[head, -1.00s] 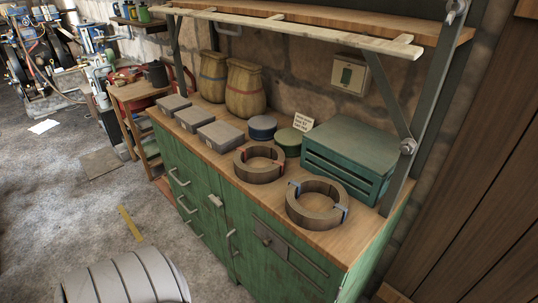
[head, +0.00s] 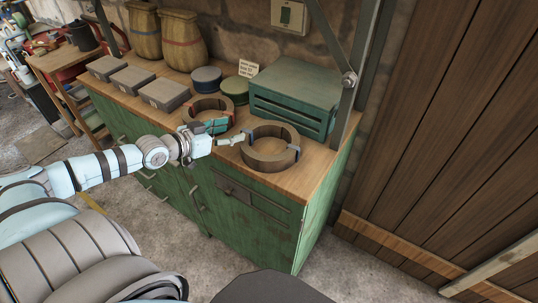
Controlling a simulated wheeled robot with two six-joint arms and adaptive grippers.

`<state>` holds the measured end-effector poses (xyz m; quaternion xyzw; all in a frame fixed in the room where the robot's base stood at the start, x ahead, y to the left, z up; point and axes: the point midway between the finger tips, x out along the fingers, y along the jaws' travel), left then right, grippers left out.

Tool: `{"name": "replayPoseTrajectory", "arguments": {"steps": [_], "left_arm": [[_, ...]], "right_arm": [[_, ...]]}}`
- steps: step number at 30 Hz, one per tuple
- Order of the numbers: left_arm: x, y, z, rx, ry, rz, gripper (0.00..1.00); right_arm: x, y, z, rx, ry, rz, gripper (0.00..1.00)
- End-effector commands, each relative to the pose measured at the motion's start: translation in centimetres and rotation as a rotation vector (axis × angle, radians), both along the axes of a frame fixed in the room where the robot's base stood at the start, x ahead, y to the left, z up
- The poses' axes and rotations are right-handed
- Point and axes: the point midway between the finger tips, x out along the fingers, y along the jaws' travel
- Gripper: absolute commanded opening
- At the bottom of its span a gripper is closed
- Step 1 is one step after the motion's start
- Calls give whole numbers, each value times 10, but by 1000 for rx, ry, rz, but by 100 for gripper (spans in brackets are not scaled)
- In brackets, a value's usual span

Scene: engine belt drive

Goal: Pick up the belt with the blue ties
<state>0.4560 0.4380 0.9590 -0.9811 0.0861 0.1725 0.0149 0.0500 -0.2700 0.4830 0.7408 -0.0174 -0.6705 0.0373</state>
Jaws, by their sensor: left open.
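The belt with the blue ties (head: 268,162) is a brown coiled ring lying flat on the wooden bench top, near its right end. Another brown belt (head: 207,103), which showed red ties earlier, lies behind and left of it, partly covered by my gripper. My left gripper (head: 226,133) comes in from the left, just left of the blue-tied belt. Its fingers are apart, with nothing seen between them. One fingertip is close to the belt's left side; I cannot tell whether it touches. My right gripper is not in view.
A green slatted box (head: 295,97) stands close behind the blue-tied belt. A blue tin (head: 206,79), a green tin (head: 235,90) and a small sign (head: 248,69) are farther left. Grey boxes (head: 164,94) line the bench's left part. A metal post (head: 352,80) rises at the right.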

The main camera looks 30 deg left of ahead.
Motion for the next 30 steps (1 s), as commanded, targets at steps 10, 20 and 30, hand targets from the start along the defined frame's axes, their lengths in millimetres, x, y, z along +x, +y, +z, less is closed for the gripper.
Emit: {"name": "replayPoseTrajectory", "arguments": {"steps": [10, 20, 30], "left_arm": [[35, -7, -14, -2, -3, 1, 54], [79, -22, -31, -2, -2, 2, 54], [80, -22, -30, 0, 1, 0, 33]], "right_arm": [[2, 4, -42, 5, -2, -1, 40], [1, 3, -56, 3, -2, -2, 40], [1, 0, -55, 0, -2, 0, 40]]}}
